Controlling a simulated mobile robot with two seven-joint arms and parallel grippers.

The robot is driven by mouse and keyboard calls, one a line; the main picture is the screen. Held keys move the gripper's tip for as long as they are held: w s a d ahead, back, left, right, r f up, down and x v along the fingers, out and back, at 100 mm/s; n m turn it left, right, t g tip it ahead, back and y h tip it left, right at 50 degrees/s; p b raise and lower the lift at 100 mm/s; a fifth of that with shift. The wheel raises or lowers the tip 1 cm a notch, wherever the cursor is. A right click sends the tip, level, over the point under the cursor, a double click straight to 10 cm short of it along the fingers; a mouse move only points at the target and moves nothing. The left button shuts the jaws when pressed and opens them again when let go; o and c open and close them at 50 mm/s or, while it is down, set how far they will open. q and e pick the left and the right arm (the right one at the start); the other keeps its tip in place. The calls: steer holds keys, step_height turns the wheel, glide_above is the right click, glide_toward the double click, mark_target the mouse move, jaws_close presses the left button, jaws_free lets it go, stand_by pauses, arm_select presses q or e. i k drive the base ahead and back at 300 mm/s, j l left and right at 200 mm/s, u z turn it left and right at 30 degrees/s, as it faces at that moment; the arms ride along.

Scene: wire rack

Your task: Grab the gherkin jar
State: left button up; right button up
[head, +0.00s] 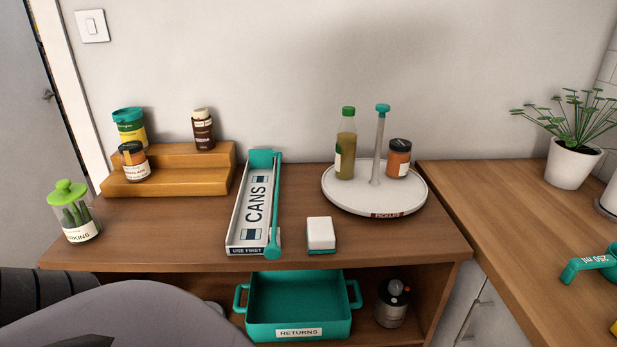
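The gherkin jar (77,213) stands upright at the left front of the wooden shelf top. It is clear glass with a bright green knobbed lid, dark green gherkins inside and a white label whose visible letters end in "RKINS". Nothing is touching it in the head view. A grey rounded part of my own body fills the lower left of the picture, below the jar. Neither gripper can be seen.
A wooden step riser (173,172) with jars stands behind the gherkin jar. A white CANS rack (252,215), a white block (320,233) and a round turntable (345,203) with bottles lie to the right. A teal RETURNS bin (298,315) sits below.

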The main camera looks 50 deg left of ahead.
mark_target(79, 220)
steer(key=u, duration=2.75)
steer(key=i+l, duration=0.05)
